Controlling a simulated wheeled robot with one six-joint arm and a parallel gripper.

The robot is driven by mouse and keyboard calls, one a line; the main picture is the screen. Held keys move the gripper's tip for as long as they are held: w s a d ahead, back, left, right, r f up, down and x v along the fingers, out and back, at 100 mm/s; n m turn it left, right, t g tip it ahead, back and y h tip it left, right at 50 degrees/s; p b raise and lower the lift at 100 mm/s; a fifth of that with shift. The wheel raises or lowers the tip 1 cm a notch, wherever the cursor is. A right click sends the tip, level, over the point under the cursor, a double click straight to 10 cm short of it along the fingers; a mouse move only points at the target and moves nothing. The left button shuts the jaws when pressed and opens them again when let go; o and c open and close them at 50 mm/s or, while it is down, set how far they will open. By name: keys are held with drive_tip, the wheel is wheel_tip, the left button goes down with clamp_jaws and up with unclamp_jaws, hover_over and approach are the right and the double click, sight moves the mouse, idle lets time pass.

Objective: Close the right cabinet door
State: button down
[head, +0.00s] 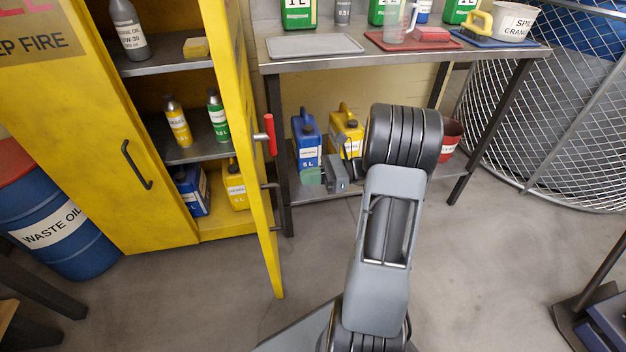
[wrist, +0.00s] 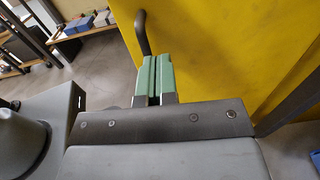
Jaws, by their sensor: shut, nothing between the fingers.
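The yellow cabinet stands at the left in the head view. Its right door (head: 240,100) stands open, swung out toward me and seen nearly edge-on. A red lever (head: 269,134) and a dark bar handle (head: 272,207) stick out from its outer face. In the wrist view the yellow door face (wrist: 230,50) fills the right, with a dark handle (wrist: 143,32) just beyond my fingertips. My gripper (head: 309,177) is to the right of the door, on its outer side. Its green fingers (wrist: 153,62) are together and empty. Whether they touch the door or handle I cannot tell.
The cabinet's left door (head: 90,150) is shut. Bottles and cans stand on the shelves inside. A steel bench (head: 340,62) with containers and a lower shelf stands behind my gripper. A blue waste oil drum (head: 65,230) is at far left. The floor before the cabinet is mostly clear.

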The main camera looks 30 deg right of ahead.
drive_tip(key=b+x, duration=0.3)
drive_tip(key=x, duration=0.7)
